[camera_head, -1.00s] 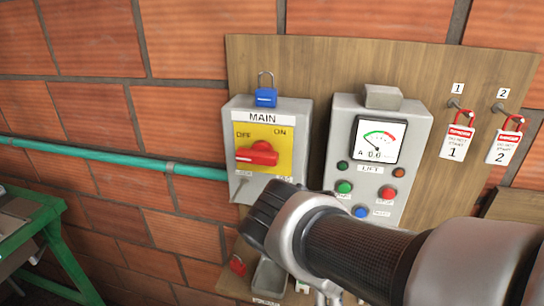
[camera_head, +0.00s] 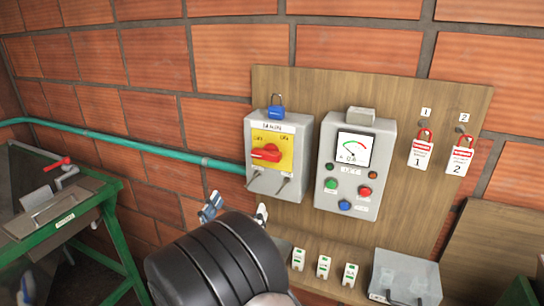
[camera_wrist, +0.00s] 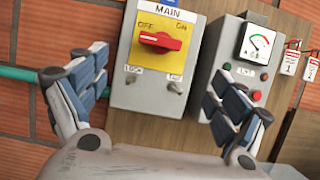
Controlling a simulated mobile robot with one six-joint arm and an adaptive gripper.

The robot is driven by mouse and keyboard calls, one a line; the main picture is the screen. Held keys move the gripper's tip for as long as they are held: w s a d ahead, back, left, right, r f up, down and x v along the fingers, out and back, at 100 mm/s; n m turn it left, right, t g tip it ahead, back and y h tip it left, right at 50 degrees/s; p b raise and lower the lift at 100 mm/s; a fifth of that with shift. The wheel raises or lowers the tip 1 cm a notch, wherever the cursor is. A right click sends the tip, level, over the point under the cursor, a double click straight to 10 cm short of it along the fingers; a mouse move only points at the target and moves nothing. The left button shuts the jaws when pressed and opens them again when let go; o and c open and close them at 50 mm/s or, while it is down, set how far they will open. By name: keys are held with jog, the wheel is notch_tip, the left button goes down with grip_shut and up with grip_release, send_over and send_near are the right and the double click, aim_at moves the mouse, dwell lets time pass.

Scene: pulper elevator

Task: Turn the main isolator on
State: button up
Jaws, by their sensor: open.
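The main isolator is a grey box labelled MAIN (camera_head: 279,185) on a wooden board, with a yellow plate (camera_head: 286,147) and a red rotary handle (camera_head: 267,153). In the wrist view the red handle (camera_wrist: 160,41) lies roughly level, its narrow end toward the OFF side at left. A blue padlock (camera_head: 277,108) sits on top of the box. My gripper (camera_head: 236,210) is open and empty, below and in front of the box. In the wrist view its two fingers (camera_wrist: 158,97) are spread wide on either side of the isolator, apart from the handle.
A lift control box (camera_head: 326,194) with a gauge and coloured buttons stands just right of the isolator. Tagged red padlocks (camera_head: 420,150) hang further right. A teal pipe (camera_head: 160,149) runs to the isolator's left. A clear-lidded box (camera_head: 405,277) sits low right.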

aim_at(264, 158)
jog(key=x, duration=1.7)
jog(key=shift+f, duration=0.1)
jog(key=c, duration=1.1)
